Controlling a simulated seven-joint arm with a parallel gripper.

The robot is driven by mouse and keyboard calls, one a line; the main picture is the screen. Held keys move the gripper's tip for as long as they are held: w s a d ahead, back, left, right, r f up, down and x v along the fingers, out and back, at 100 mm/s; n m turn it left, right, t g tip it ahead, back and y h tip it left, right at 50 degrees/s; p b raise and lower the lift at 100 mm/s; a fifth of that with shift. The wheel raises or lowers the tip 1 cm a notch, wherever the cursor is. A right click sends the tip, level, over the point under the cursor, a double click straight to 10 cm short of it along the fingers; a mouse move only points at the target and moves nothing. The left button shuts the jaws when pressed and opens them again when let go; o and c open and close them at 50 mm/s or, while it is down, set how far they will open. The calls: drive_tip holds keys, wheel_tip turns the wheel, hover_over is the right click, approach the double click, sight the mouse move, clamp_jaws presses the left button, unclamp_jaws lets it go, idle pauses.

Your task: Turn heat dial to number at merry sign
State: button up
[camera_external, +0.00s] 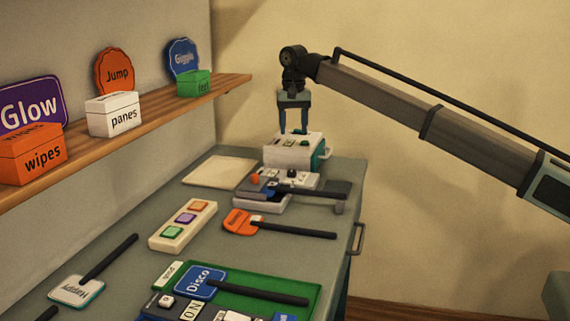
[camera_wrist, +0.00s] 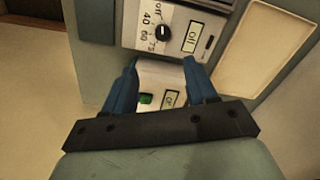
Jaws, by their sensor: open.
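The heat dial (camera_wrist: 163,32) is a black round knob on a white panel, near the top of the wrist view. Around it I read "off", "40", "60" and what looks like "75"; its exact setting is too small to tell. My gripper (camera_external: 294,130) points down over the white box (camera_external: 286,156) at the table's far end. In the wrist view its blue fingers (camera_wrist: 161,63) are apart with nothing between them, short of the dial. No sign legibly reads "merry"; the writing on the orange paddle sign (camera_external: 237,222) is unclear.
Signs and boxes line the shelf (camera_external: 150,125). A three-button panel (camera_external: 183,226), a blue Disco sign (camera_external: 199,282) and a green tray (camera_external: 262,284) occupy the table.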

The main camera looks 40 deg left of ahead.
sight(313, 173)
drive_tip(key=f, duration=1.3)
drive_tip(key=shift+s+a+f, duration=0.2)
drive_tip(key=shift+f, duration=0.05)
drive_tip(key=c, duration=1.1)
drive_tip(key=shift+o, duration=0.2)
